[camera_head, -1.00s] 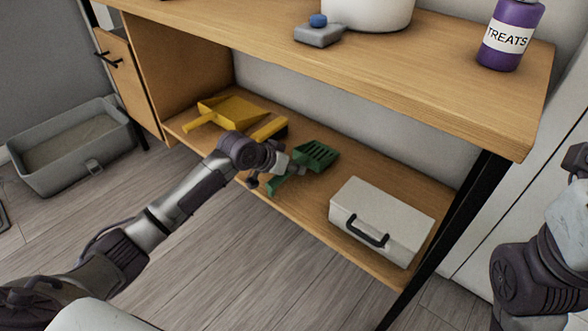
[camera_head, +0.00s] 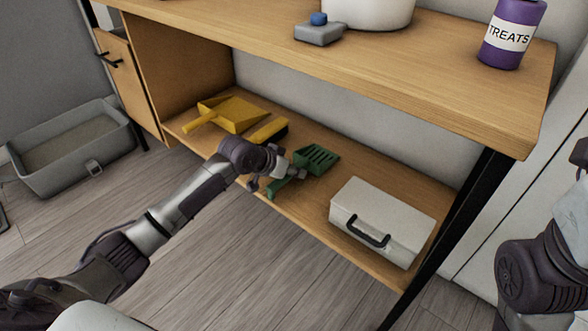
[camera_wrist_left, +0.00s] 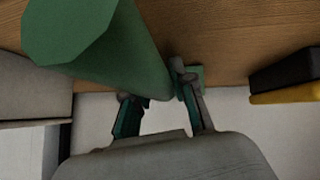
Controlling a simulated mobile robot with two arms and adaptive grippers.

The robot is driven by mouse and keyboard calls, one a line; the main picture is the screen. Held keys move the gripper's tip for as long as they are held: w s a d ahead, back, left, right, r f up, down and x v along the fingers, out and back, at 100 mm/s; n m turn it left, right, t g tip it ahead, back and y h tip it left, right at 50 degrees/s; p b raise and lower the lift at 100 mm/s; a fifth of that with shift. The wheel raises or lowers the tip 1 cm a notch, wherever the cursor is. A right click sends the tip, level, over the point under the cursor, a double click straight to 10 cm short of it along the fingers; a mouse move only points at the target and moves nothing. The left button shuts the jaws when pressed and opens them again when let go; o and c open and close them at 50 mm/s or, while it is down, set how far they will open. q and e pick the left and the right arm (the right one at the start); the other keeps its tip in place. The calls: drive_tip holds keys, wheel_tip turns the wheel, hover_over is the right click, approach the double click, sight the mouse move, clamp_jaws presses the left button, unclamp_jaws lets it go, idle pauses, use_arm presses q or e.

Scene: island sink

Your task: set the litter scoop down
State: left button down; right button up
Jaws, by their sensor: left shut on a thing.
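The green litter scoop (camera_head: 318,158) is at the lower wooden shelf (camera_head: 300,222), its slotted head to the right and its handle toward the front edge. My left gripper (camera_head: 281,172) is shut on the scoop and covers part of its handle. In the left wrist view, part of the green scoop (camera_wrist_left: 95,45) is large and close beside the fingers (camera_wrist_left: 160,103). I cannot tell whether the scoop fully rests on the shelf. My right arm shows at the right edge of the head view, but its gripper is out of view.
A yellow dustpan (camera_head: 232,113) and a yellow brush with dark bristles (camera_head: 268,131) lie left of the scoop. A white box with a black handle (camera_head: 383,218) stands to its right. The tabletop (camera_head: 430,75) overhangs the shelf. A grey litter tray (camera_head: 70,160) is on the floor.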

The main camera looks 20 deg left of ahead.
use_arm(q)
drive_tip(key=shift+f, duration=0.1)
drive_tip(key=c, duration=0.9)
unclamp_jaws()
